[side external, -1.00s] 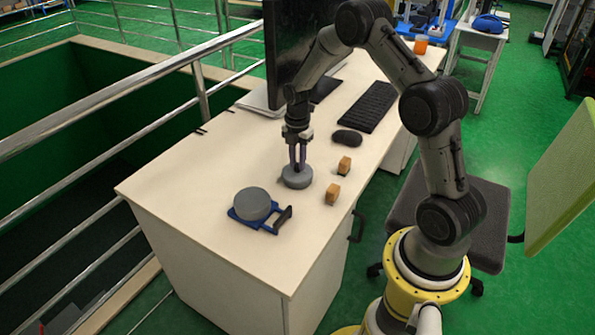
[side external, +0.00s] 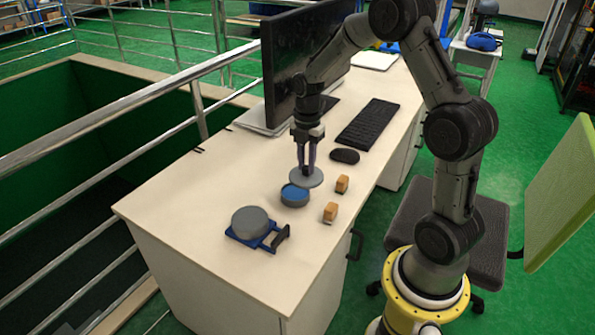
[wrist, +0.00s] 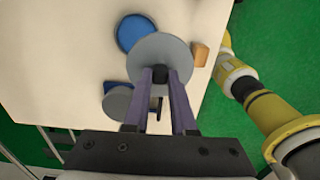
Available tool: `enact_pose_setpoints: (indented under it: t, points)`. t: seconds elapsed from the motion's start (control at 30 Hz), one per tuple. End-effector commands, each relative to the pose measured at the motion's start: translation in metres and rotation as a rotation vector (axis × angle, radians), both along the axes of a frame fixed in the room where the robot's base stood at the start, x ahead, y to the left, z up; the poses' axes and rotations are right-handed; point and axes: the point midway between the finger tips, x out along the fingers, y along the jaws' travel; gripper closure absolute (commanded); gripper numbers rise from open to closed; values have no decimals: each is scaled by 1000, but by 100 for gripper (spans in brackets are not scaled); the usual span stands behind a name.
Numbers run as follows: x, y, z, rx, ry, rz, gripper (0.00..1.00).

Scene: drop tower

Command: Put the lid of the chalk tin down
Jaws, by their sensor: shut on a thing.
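My gripper (side external: 306,168) is shut on the grey round lid (side external: 311,180) and holds it above the table, just over and to the right of the open tin. In the wrist view the lid (wrist: 150,53) hangs below my fingers (wrist: 160,73) and hides part of the tin's blue top (wrist: 131,30).
A grey round block (side external: 249,221) sits on a blue holder (side external: 265,241) with a dark handle at the front. Two small wooden blocks (side external: 342,183) (side external: 330,212) stand right of the tin. A mouse (side external: 345,156), keyboard (side external: 369,123) and monitor (side external: 285,75) are behind. The left tabletop is clear.

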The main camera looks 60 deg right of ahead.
Motion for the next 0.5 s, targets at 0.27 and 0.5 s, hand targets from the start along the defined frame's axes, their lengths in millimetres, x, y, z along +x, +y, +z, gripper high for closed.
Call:
enact_pose_setpoints:
  t: [0.27,0.5]
  points:
    - [-53,23,25,-1,-1,0,100]
    - [-75,33,35,0,1,-3,100]
